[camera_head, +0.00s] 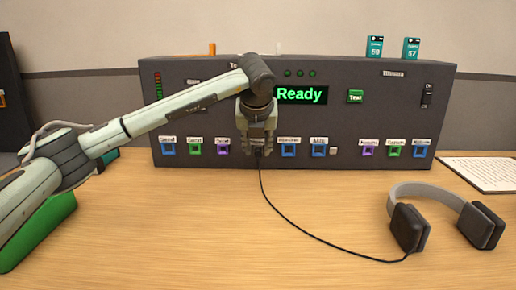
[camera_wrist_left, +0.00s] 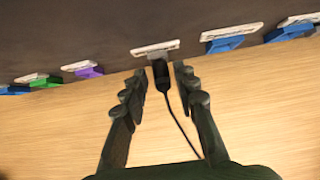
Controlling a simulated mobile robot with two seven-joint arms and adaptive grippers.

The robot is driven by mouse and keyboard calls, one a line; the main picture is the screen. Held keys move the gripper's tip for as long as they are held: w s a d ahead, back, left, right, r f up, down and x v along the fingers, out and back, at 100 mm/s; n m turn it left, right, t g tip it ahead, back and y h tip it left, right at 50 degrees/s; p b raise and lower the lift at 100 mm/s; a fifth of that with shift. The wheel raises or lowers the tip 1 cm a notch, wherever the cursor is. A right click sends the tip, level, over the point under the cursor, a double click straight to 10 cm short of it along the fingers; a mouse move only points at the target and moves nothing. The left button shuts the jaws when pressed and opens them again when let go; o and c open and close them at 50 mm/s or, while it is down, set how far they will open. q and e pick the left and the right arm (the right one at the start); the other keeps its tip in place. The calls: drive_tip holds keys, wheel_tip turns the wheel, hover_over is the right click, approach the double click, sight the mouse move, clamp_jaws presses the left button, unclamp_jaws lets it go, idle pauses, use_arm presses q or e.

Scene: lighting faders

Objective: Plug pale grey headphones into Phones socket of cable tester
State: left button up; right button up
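The headphones (camera_head: 430,190), with a pale grey band and dark ear cups, lie on the table at the right. Their thin black cable runs left to the dark cable tester (camera_head: 350,120). In the left wrist view, the black plug (camera_wrist_left: 161,77) points at the tester front and meets it just below a white label (camera_wrist_left: 155,49); the label cannot be read. My left gripper (camera_head: 258,150) is in front of the tester's lower socket row, hiding that socket in the head view. In the left wrist view, its fingers (camera_wrist_left: 161,75) are open, with gaps on both sides of the plug. My right gripper is out of view.
The tester has a green "Ready" display (camera_head: 301,95), a green button (camera_head: 356,97), and several blue, green and purple sockets along its lower edge. A green object (camera_head: 40,230) lies at the left, and a paper sheet (camera_head: 485,173) at the right. The front middle table is clear except for the cable.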

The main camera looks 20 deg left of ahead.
use_arm(q)
drive_tip(key=shift+o, duration=1.2)
drive_tip(key=shift+f, duration=0.1)
drive_tip(key=shift+s+d, duration=0.1)
drive_tip(key=shift+s, duration=0.05)
drive_tip(key=v, duration=1.2)
